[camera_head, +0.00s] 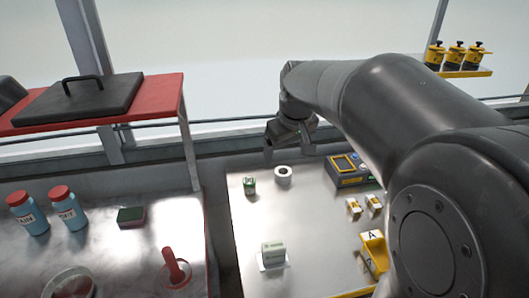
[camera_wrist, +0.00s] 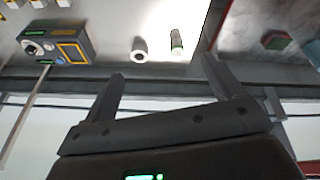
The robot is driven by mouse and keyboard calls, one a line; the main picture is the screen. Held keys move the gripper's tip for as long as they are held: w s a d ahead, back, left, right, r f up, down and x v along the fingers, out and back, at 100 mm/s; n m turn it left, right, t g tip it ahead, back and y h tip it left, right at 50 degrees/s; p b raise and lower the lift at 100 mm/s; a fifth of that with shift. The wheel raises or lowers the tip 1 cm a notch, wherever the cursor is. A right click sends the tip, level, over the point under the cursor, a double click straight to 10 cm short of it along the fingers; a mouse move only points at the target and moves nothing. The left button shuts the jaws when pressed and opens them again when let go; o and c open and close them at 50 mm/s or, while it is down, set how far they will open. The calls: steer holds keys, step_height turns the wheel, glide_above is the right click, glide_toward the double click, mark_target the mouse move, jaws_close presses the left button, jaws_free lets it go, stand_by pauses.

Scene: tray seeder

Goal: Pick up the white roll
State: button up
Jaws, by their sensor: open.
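The white roll (camera_head: 283,180) stands on the right-hand metal table, near its back edge; its dark centre hole shows. It also shows in the wrist view (camera_wrist: 139,56), ahead of the fingertips and between their lines, nearer the left finger. My gripper (camera_head: 290,154) is open and empty. In the head view it hangs behind and above the roll, apart from it. In the wrist view my gripper's two fingers (camera_wrist: 162,67) are spread wide with nothing between them.
A small green-and-white container (camera_head: 249,186) stands just left of the roll. A blue-grey device with a yellow-framed panel (camera_head: 347,175) stands to its right. A white block (camera_head: 272,254) and small yellow-and-white boxes are nearer the front. The table between roll and block is clear.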

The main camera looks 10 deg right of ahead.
steer(key=w+d+f+n+g, duration=0.1)
steer(key=w+d+f, duration=0.15)
steer(key=w, duration=0.45)
steer(key=w+d+f+n, duration=0.1)
steer(key=w+f, duration=0.3)
steer(key=w, duration=0.3)
steer(key=n+g+y, duration=0.1)
steer(key=n, duration=0.1)
glide_toward(283, 171)
steer(key=f, duration=0.3)
steer(key=w+f, duration=0.1)
steer(key=f, duration=0.1)
steer(key=shift+f, duration=0.25)
steer(key=f, duration=0.5)
steer(key=shift+w+a, duration=0.25)
steer(key=shift+a, duration=0.15)
steer(key=c, duration=1.1)
